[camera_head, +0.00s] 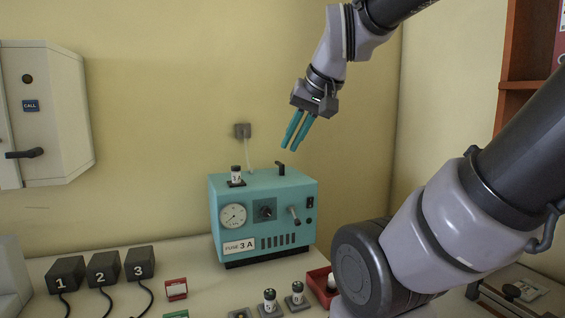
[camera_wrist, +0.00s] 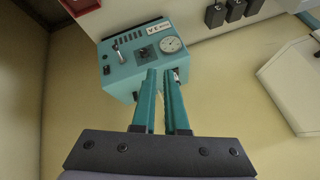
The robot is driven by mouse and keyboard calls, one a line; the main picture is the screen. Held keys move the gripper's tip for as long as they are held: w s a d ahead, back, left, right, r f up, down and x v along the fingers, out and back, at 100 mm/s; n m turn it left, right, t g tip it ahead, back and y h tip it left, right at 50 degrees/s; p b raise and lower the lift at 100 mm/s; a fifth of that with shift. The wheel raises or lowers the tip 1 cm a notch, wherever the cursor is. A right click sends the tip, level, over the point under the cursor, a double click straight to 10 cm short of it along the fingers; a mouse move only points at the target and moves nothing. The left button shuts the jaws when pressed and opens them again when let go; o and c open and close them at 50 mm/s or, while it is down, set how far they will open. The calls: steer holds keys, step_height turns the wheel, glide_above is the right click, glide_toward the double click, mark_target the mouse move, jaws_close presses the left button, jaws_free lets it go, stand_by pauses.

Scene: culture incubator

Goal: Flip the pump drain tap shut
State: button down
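The teal pump (camera_head: 262,205), labelled 3 A, stands on the bench against the wall. Its front has a round gauge, a black knob (camera_head: 265,209) and a small pale-ended lever (camera_head: 293,214) on the right, which looks like the drain tap. The lever slants up in the head view and also shows in the wrist view (camera_wrist: 117,54). A black bent fitting (camera_head: 280,167) stands on top. My gripper (camera_head: 291,148) hangs in the air above the pump, apart from it. Its two teal fingers (camera_wrist: 163,76) are parted, with nothing between them.
A small vial (camera_head: 236,175) stands on the pump's top left. Black numbered blocks (camera_head: 104,268) with cables lie to the left. Small vials (camera_head: 270,299) and a red tray (camera_head: 320,284) are in front. A wall cabinet (camera_head: 45,115) is at left. Air before the pump is free.

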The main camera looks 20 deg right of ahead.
steer(key=w+d+r+n+g, duration=0.1)
steer(key=w+d+r, duration=0.15)
steer(key=w, duration=0.75)
steer(key=w+d+r+n+g, duration=0.15)
steer(key=w+d, duration=0.25)
steer(key=w, duration=0.6)
steer(key=w+d+f+n+y, duration=0.1)
steer(key=w+d+f, duration=0.3)
steer(key=w+d, duration=0.4)
steer(key=w+d+f+n+y, duration=0.1)
steer(key=w+d+f+y, duration=0.1)
steer(key=w+d+f, duration=0.3)
steer(key=w+d, duration=0.3)
steer(key=d, duration=0.1)
steer(key=shift+w+d+f+n+y, duration=0.25)
steer(key=shift+w+d+n+y, duration=0.1)
steer(key=shift+y, duration=0.05)
steer(key=x, duration=1)
steer(key=shift+a, duration=2)
